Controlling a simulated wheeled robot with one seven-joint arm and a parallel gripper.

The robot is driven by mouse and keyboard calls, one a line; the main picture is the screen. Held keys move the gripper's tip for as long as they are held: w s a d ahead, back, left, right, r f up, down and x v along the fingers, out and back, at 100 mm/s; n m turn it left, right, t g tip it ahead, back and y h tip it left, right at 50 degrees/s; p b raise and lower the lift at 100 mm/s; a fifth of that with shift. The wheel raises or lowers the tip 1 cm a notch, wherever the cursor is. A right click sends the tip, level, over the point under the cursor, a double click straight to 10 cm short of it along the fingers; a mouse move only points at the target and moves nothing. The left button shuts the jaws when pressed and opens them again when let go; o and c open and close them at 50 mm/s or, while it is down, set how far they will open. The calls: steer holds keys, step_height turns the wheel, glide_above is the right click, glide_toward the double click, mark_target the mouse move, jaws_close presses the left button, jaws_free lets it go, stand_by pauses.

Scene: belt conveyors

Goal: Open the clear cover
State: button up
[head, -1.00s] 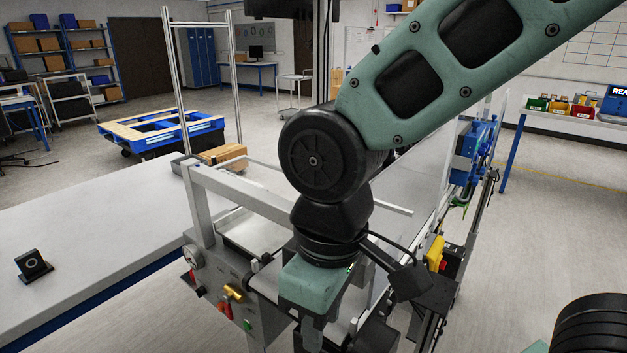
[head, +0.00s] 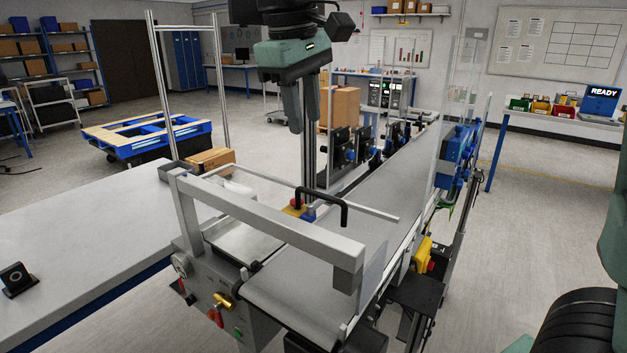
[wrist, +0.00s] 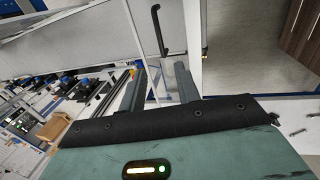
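The clear cover (head: 262,190) shows as a see-through panel between a silver frame and a thin rail over the near end of the conveyor. It looks lowered and roughly level; its exact edges are hard to make out. A black bent handle (head: 345,208) stands at its right part. The handle also shows in the wrist view (wrist: 157,28), beyond the fingertips. My gripper (head: 302,118) hangs fingers down, above and behind the handle in the head view, apart from it. In the wrist view its two fingers (wrist: 160,75) are apart with nothing gripped.
The silver frame bar (head: 270,225) crosses in front of the cover. The grey belt (head: 375,190) runs back to the right, with an upright clear panel (head: 449,95) beside it. A white table (head: 90,220) stands at left. A yellow and red switch box (head: 424,254) is at right.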

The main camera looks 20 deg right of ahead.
mark_target(314, 194)
steer(key=p+x, duration=0.1)
steer(key=x, duration=1.2)
steer(key=shift+f, duration=0.25)
steer(key=shift+p, duration=0.3)
jaws_close()
